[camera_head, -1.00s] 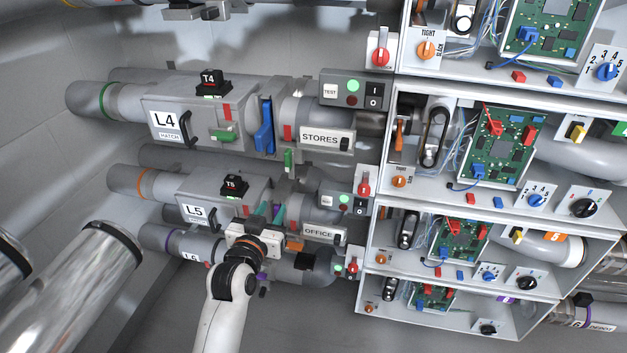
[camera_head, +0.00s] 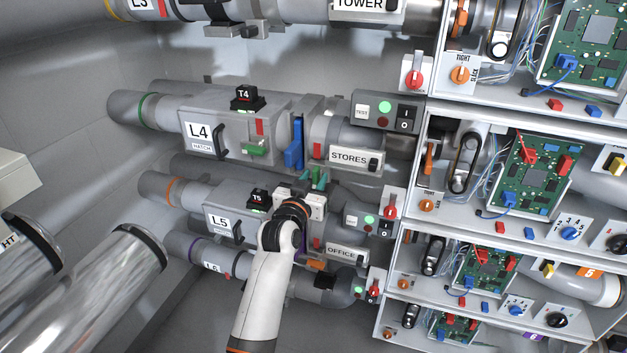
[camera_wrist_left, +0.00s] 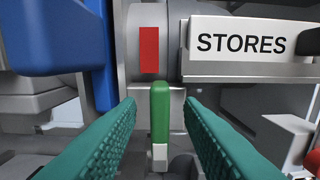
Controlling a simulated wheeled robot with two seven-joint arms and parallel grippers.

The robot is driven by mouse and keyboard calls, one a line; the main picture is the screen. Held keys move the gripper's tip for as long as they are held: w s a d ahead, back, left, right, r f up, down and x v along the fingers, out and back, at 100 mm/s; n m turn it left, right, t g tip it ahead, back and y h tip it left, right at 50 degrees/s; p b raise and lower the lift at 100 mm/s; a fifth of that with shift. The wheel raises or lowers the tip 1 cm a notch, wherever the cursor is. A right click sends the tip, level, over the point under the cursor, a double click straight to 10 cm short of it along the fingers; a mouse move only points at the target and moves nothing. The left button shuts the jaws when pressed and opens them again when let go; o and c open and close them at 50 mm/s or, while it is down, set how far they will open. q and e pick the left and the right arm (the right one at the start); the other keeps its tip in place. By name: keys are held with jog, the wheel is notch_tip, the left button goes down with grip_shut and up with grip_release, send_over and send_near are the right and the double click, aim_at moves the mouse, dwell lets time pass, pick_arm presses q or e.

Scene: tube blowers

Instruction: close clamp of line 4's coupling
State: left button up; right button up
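Line 4's coupling (camera_head: 307,120) sits between the L4 hatch box (camera_head: 225,130) and the pipe labelled STORES (camera_head: 352,157). A blue lever (camera_head: 293,145) stands at it; it also shows in the left wrist view (camera_wrist_left: 60,40). A green handle with a white tip (camera_wrist_left: 160,118) hangs below the coupling, beside a red mark (camera_wrist_left: 149,48). My left gripper (camera_wrist_left: 160,108) is open, its teal fingers on either side of the handle with gaps visible. In the head view the left gripper (camera_head: 314,180) is just below the coupling, partly hiding the handle. My right gripper is not in view.
The L5 box (camera_head: 225,215) with its black T5 block (camera_head: 258,200) lies just below, close to my left arm. A switch box (camera_head: 385,112) and a red rotary switch (camera_head: 390,208) sit to the right, beside shelves of circuit boards. Shiny pipes (camera_head: 110,280) fill the lower left.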

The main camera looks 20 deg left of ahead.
pick_arm(q)
jog(key=shift+w, duration=0.15)
jog(key=shift+c, duration=0.4)
jog(key=c, duration=0.6)
grip_shut()
